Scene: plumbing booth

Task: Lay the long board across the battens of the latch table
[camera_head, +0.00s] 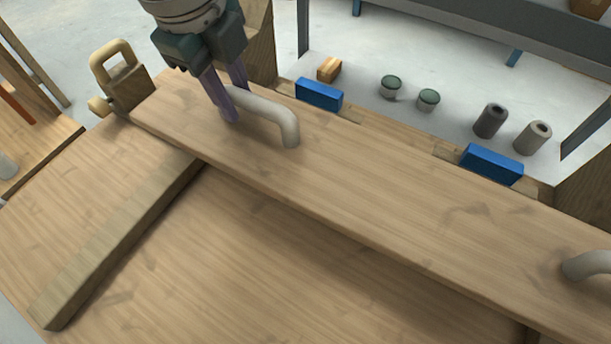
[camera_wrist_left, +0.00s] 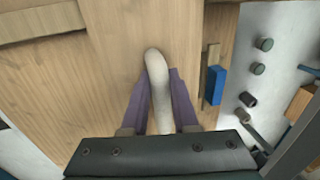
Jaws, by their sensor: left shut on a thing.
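The long board (camera_head: 360,190) stretches from the upper left to the right edge in the head view, with a pale curved handle (camera_head: 275,115) near its left end and another handle (camera_head: 588,265) at the right edge. My left gripper (camera_head: 234,104) is shut on the left handle, its purple fingers either side of it in the left wrist view (camera_wrist_left: 160,95). A batten (camera_head: 120,245) on the latch table (camera_head: 300,270) runs under the board's left part. I cannot tell whether the board touches it. The other batten is mostly hidden. My right gripper is out of view.
Two blue blocks (camera_head: 319,94) (camera_head: 491,165) sit along the table's far edge. A wooden latch-like block with a loop handle (camera_head: 122,80) stands by the board's left end. Green-topped cans (camera_head: 391,86) and grey cylinders (camera_head: 490,120) stand beyond the table.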

